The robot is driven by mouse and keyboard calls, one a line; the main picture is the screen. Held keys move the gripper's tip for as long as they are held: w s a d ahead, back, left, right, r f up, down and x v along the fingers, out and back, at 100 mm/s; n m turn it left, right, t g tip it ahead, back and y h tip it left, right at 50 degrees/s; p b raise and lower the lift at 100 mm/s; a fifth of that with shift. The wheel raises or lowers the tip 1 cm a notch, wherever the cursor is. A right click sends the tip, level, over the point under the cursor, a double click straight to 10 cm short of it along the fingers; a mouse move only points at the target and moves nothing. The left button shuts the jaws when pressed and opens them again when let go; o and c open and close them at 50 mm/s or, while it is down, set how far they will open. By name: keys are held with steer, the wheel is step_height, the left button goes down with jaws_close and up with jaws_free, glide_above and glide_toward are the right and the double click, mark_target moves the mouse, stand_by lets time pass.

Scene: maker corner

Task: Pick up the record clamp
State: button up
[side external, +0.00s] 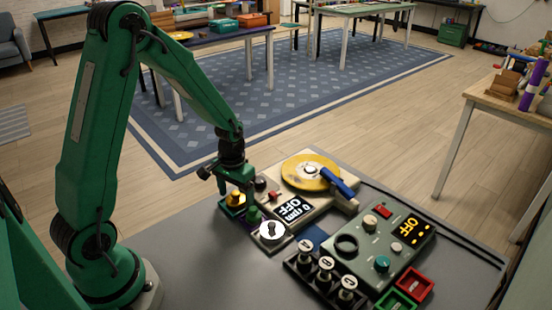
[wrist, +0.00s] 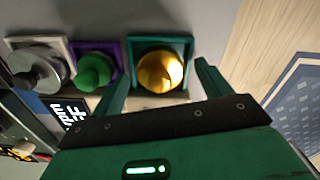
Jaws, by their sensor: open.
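A shiny gold knob-shaped piece (wrist: 160,72) sits in a square green holder (wrist: 185,44); I take it to be the record clamp, though no label shows. In the side view the gold piece (side external: 236,198) is at the table's left edge area, below and partly beside my gripper (side external: 226,184). In the wrist view my gripper (wrist: 161,75) is open, one finger to each side of the gold piece. It looks empty; whether the fingers touch the holder I cannot tell. A turntable (side external: 318,204) carries a yellow record (side external: 302,178) with a pale centre.
Beside the gold piece stand a green knob (wrist: 95,70) in a purple holder and a silver knob (wrist: 38,72) in a beige holder. A control box (side external: 385,240), a rack of black-and-white knobs (side external: 325,270) and red and green trays (side external: 416,284) crowd the right. Bare tabletop (side external: 215,265) lies front left.

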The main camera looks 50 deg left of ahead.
mark_target(236, 193)
steer(key=shift+c, duration=0.3)
steer(key=c, duration=1.2)
steer(key=shift+o, duration=0.2)
steer(key=shift+r, duration=0.2)
steer(key=shift+r, duration=0.9)
step_height(236, 193, up, 2)
steer(key=shift+r, duration=0.15)
steer(key=s+d+r, duration=0.3)
steer(key=d+r, duration=0.3)
steer(key=d, duration=0.5)
steer(key=shift+s+r, duration=0.3)
steer(key=shift+w, duration=0.1)
